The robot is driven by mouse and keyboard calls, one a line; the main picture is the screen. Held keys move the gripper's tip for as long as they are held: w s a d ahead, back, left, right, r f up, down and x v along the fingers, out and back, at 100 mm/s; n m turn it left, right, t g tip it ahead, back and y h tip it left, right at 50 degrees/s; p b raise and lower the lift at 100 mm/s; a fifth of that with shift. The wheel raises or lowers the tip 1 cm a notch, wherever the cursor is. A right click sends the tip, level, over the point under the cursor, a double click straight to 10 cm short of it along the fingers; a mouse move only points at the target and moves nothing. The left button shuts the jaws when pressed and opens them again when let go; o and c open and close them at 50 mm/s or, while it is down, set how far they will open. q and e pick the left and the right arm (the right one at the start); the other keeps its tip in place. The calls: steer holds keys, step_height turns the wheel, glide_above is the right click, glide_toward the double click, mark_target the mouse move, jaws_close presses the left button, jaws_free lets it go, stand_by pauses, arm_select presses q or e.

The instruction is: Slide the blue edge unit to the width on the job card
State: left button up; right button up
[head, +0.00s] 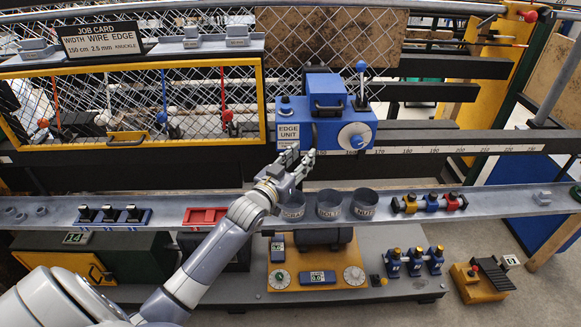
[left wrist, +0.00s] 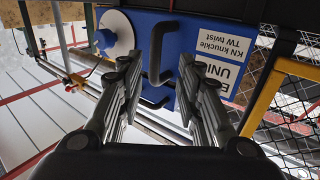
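The blue edge unit (head: 297,113) sits on a dark rail in the head view, with a white dial, a top handle and a blue-knobbed lever. A dark front handle (left wrist: 154,48) shows on it in the left wrist view. The job card (head: 103,42) reads width 150 cm, wire 2.5 mm, edge knuckle. My left gripper (head: 297,157) is at the unit's lower front. In the left wrist view its fingers (left wrist: 158,62) are apart, on either side of the handle; contact is not clear.
A yellow-framed mesh guard (head: 258,100) stands left of the unit. A grey shelf (head: 500,202) below holds cups (head: 329,204), a red tray (head: 206,216) and coloured clamps. The rail is clear to the unit's right.

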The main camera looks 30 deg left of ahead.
arm_select(q)
steer(key=s, duration=0.5)
steer(key=shift+s, duration=0.15)
steer(key=s+d+f+g+b, duration=0.1)
steer(key=s+f+g, duration=0.25)
steer(key=f, duration=0.95)
steer(key=s+f+g, duration=0.2)
steer(key=s+f, duration=0.3)
steer(key=f, duration=0.9)
steer(key=s+d+f+g+b, duration=0.1)
steer(key=s+f+g, duration=0.3)
steer(key=f, duration=0.9)
steer(key=s+d+f+m+g, duration=0.1)
steer(key=s+d+f+g, duration=0.1)
steer(key=s+f, duration=0.7)
steer(key=s+d+f+g, duration=0.2)
steer(key=s+d+f, duration=0.1)
steer(key=s+f, duration=0.65)
steer(key=s+d+f+m+g, duration=0.1)
steer(key=s+f, duration=0.1)
steer(key=s, duration=0.7)
steer(key=s+d+f+g+b, duration=0.1)
steer(key=s+d+f+g, duration=0.1)
steer(key=s, duration=0.8)
steer(key=shift+s+d+f+m, duration=0.15)
steer(key=shift+d+f+m, duration=0.15)
steer(key=shift+f+m, duration=0.1)
